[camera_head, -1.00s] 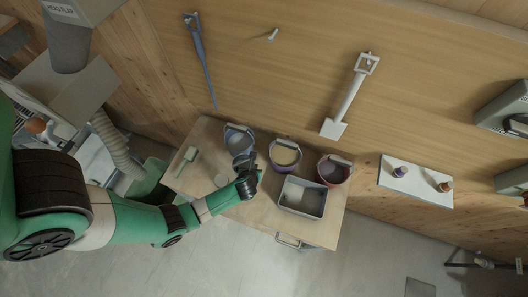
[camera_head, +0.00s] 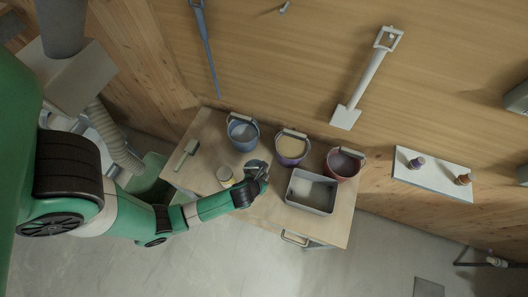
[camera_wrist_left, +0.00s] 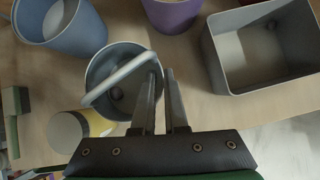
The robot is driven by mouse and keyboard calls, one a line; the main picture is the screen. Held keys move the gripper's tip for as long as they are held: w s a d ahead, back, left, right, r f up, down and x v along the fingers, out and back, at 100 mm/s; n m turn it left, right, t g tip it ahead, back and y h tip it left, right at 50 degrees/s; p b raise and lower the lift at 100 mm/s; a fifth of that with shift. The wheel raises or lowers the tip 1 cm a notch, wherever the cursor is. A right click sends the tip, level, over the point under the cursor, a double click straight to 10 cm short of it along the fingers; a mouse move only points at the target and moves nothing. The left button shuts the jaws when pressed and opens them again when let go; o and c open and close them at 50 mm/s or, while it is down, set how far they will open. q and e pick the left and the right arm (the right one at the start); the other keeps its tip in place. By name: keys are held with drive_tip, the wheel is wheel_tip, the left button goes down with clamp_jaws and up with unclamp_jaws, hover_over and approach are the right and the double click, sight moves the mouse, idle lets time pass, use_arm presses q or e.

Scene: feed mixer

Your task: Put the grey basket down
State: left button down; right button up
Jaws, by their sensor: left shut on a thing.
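The grey basket (camera_head: 254,168) is a small round pail with a light arched handle (camera_wrist_left: 118,78). It is at the middle of the wooden table, in front of the blue and purple buckets. In the left wrist view the basket (camera_wrist_left: 98,70) stands roughly upright, its inside showing. My left gripper (camera_head: 263,178) is shut on the basket at its right side; in the left wrist view the fingers (camera_wrist_left: 161,75) are at its rim near the handle's end. I cannot tell whether its bottom touches the table. My right gripper is not in view.
The wooden table (camera_head: 205,135) also bears a blue bucket (camera_head: 242,131), a purple bucket (camera_head: 291,150), a reddish bucket (camera_head: 343,165), a grey rectangular bin (camera_head: 310,203), a yellow-sided jar (camera_head: 226,174) and a green brush (camera_head: 187,153). The jar is close beside the basket.

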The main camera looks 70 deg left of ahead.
use_arm(q)
drive_tip(key=a+f+b, duration=0.1)
drive_tip(key=w+a+f+b, duration=0.1)
drive_tip(key=a, duration=0.1)
drive_tip(key=a+f+b, duration=0.1)
drive_tip(key=shift+w+a+f, duration=0.1)
drive_tip(key=shift+w+a, duration=0.1)
drive_tip(key=shift+w, duration=0.05)
drive_tip(key=a+f+b, duration=0.1)
drive_tip(key=b, duration=0.1)
drive_tip(key=w+a+f+b, duration=0.1)
drive_tip(key=f+b, duration=0.1)
drive_tip(key=shift+a+f+b, duration=0.3)
drive_tip(key=shift+a, duration=0.1)
drive_tip(key=shift+w+a, duration=0.15)
drive_tip(key=shift+a, duration=0.1)
drive_tip(key=shift+w+a+f+b, duration=0.1)
drive_tip(key=shift+a+f+b, duration=0.1)
drive_tip(key=shift+f+b, duration=0.6)
drive_tip(key=shift+a+f+b, duration=0.15)
drive_tip(key=shift+f+b, duration=0.25)
drive_tip(key=shift+f, duration=0.75)
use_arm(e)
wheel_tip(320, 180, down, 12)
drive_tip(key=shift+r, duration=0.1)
use_arm(q)
drive_tip(key=shift+f, duration=0.15)
drive_tip(key=c, duration=0.9)
unclamp_jaws()
drive_tip(key=shift+c, duration=0.2)
